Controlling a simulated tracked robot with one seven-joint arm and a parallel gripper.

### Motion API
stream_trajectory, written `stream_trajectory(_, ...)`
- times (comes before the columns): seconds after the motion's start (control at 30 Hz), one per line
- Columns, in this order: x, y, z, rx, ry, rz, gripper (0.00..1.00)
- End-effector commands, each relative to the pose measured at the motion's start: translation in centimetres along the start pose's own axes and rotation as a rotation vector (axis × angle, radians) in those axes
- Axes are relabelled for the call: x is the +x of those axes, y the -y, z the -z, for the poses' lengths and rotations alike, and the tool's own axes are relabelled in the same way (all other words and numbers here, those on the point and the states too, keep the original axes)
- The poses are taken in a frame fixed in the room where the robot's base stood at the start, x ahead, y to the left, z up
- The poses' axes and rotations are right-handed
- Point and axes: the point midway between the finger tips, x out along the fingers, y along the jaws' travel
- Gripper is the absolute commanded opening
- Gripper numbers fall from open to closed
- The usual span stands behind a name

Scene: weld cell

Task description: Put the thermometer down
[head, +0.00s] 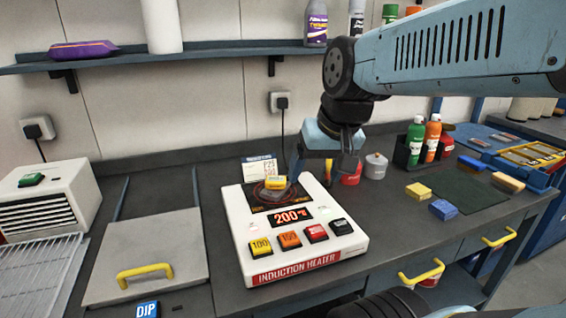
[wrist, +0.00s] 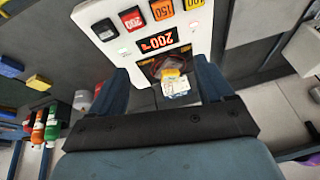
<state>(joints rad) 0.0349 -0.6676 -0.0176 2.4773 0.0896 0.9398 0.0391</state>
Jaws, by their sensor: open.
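A small yellow item (head: 275,182) with a grey part in front of it sits on the dark plate of the white induction heater (head: 305,263). It may be the thermometer, but it is too small to be sure. In the wrist view this yellow item (wrist: 172,73) shows beyond and between my fingers. My gripper (head: 320,166) is above the right back of the heater, its fingers apart. In the wrist view my gripper (wrist: 163,82) shows nothing clearly held. The heater's display reads 200 °C.
A printed card (head: 259,167) stands behind the heater. To the right are a red can (head: 351,175), a white canister (head: 376,166), bottles in a black holder (head: 406,152), and yellow and blue blocks around a dark mat (head: 465,191). A grey lid with a yellow handle (head: 145,272) lies left.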

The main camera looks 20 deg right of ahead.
Motion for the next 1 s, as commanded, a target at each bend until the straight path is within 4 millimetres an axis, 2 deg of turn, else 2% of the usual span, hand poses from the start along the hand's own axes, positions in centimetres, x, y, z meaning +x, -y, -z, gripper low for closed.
stream_trajectory(0.1,-0.99,-0.01,-0.52,-0.092,-0.063,-0.034,0.80)
stream_trajectory(0.27,-1.46,-0.11,-0.75,-0.143,-0.098,-0.056,0.80)
stream_trajectory(1.0,-1.42,-0.14,-0.76,-0.144,-0.098,-0.057,0.80)
